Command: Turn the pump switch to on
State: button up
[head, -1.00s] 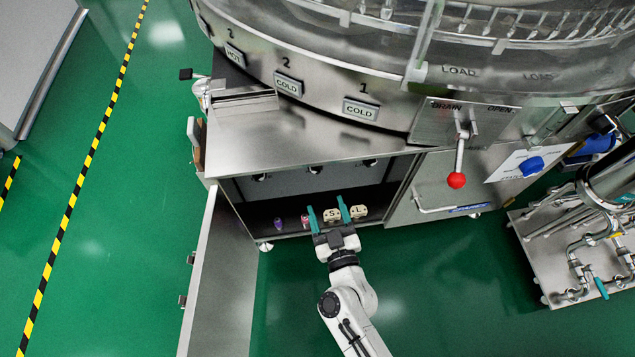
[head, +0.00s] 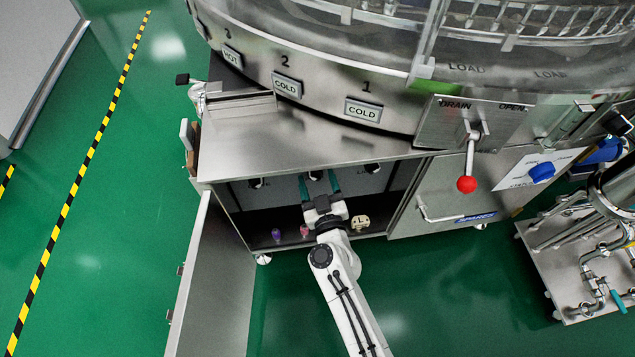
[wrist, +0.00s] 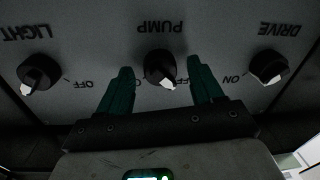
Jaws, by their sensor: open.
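The pump switch (wrist: 158,66) is a dark round knob with a white pointer mark, under the upside-down word PUMP in the wrist view. Its white mark faces down and slightly right in that view. The labels beside it are mostly hidden by my fingers. My gripper (head: 318,182) is open, inside the low cabinet at its back panel. In the wrist view its two teal fingers stand on either side of the pump switch, apart from it as far as I can see; the depth is hard to judge.
The light knob (wrist: 38,72) and drive knob (wrist: 267,66) flank the pump switch. The open cabinet door (head: 212,285) stands left of my arm. A purple item (head: 276,235), a pink item (head: 304,231) and a cream block marked L (head: 361,222) sit on the cabinet floor. A red-knobbed drain lever (head: 467,184) is right.

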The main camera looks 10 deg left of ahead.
jog(key=c, duration=1.1)
jog(key=shift+o, duration=0.2)
jog(key=m, duration=0.4)
jog(key=shift+m, duration=0.4)
jog(key=m+b, duration=0.1)
jog(key=m, duration=0.3)
jog(key=shift+f+m+t, duration=0.1)
jog(key=shift+m+t, duration=0.2)
jog(key=shift+m, duration=0.1)
jog(key=m, duration=0.4)
jog(key=shift+a+m+h, duration=0.1)
jog(key=shift+m+h, duration=0.3)
jog(key=shift+m+b, duration=0.3)
jog(key=shift+m, duration=1.8)
